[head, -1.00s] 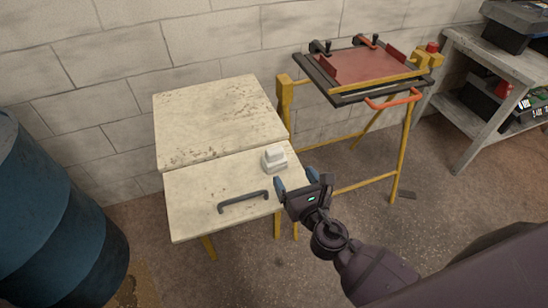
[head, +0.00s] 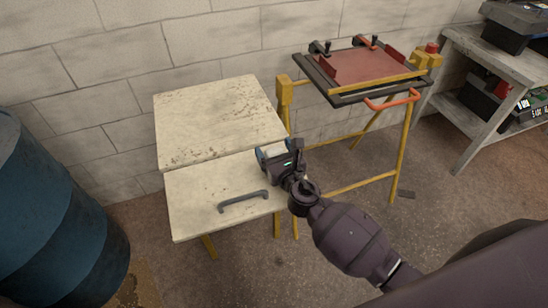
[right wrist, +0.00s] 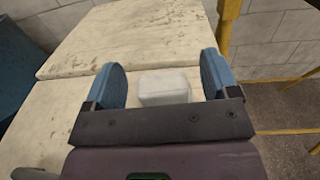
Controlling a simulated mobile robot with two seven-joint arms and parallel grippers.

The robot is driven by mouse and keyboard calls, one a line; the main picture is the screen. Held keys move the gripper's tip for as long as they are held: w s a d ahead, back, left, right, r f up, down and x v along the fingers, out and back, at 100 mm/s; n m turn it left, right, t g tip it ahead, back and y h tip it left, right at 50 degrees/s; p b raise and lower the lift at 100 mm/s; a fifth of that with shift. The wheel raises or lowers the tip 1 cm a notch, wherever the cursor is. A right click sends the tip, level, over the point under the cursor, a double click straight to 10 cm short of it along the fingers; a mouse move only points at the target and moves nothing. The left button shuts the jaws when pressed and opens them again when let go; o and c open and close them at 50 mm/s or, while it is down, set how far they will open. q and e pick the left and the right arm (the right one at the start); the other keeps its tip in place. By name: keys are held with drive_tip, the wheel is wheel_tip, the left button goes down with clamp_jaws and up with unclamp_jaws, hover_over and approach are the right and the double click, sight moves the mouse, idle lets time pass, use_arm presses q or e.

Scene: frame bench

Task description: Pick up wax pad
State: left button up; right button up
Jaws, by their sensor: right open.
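The wax pad is a small white block (right wrist: 165,87) on the front part of the worn cream table (head: 190,193), near its right edge. In the right wrist view it sits between the two blue fingers of my right gripper (right wrist: 163,82), with a gap on each side. In the head view my right gripper (head: 278,152) is over the pad's spot and hides most of it. The gripper is open and empty. My left gripper does not show.
A dark handle (head: 243,201) is on the front part of the table. A yellow-legged frame with a red plate (head: 365,66) stands to the right. A blue barrel (head: 50,215) is at the left, and a grey shelf (head: 490,60) at the far right.

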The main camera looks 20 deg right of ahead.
drive_tip(key=shift+w, duration=0.35)
drive_tip(key=c, duration=1)
drive_tip(key=shift+c, duration=0.2)
